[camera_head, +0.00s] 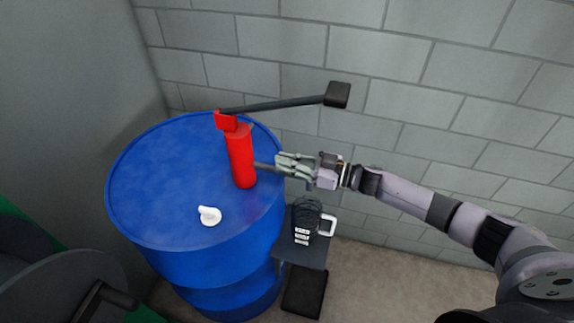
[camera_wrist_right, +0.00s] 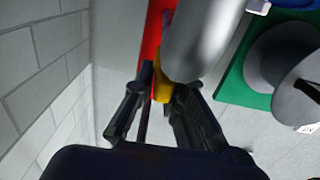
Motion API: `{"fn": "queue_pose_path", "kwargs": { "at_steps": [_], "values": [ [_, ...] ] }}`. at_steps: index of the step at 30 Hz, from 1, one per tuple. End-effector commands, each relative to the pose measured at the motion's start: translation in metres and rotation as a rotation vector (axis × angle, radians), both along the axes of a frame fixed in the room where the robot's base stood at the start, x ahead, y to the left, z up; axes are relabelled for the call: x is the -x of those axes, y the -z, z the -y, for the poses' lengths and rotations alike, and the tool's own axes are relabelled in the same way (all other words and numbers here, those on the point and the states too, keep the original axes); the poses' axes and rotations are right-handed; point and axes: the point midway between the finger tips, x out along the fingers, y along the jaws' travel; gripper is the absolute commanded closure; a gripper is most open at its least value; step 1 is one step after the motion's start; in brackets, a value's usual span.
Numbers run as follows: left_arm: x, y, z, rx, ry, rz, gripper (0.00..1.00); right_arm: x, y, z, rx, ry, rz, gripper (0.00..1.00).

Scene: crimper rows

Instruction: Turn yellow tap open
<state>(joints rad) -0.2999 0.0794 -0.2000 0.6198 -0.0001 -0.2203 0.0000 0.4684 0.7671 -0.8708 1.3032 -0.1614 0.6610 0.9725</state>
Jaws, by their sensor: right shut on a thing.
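The yellow tap (camera_wrist_right: 162,88) shows in the right wrist view, between the two dark fingers of my right gripper. A grey metallic cylinder (camera_wrist_right: 200,40) partly covers it. The red pump body (camera_head: 241,157) stands upright on the blue drum (camera_head: 150,190); its red side also shows behind the tap in the wrist view (camera_wrist_right: 151,38). My right gripper (camera_head: 281,164) is just right of the pump, at the end of a short dark spout (camera_head: 264,168), and is shut on the tap. In the head view I cannot make out the tap. My left gripper is not in view.
A black pump lever (camera_head: 280,103) reaches right above my right gripper, ending in a black block (camera_head: 337,94). A white cap (camera_head: 209,215) sits on the drum. A small dark stand (camera_head: 302,250) is right of the drum. A block wall (camera_head: 460,80) is close behind.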

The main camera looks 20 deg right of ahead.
Motion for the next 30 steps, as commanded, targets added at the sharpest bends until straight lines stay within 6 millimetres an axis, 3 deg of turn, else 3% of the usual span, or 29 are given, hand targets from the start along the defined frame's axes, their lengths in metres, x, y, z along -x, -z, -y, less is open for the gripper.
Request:
{"fn": "queue_pose_path", "kwargs": {
  "at_steps": [17, 18, 27, 30],
  "values": [
    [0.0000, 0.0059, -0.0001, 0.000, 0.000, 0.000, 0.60, 0.0000, -0.0004, -0.0003, -0.001, -0.042, 0.001, 1.00],
    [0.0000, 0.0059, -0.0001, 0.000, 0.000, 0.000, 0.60, 0.0000, -0.0004, -0.0004, -0.001, -0.042, 0.001, 0.88],
    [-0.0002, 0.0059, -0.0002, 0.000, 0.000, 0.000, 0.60, 0.0001, -0.0003, -0.0006, -0.001, -0.041, 0.001, 0.68],
    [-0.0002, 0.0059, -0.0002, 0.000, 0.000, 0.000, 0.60, 0.0001, -0.0003, -0.0006, -0.001, -0.041, 0.001, 0.68]
  ]
}}
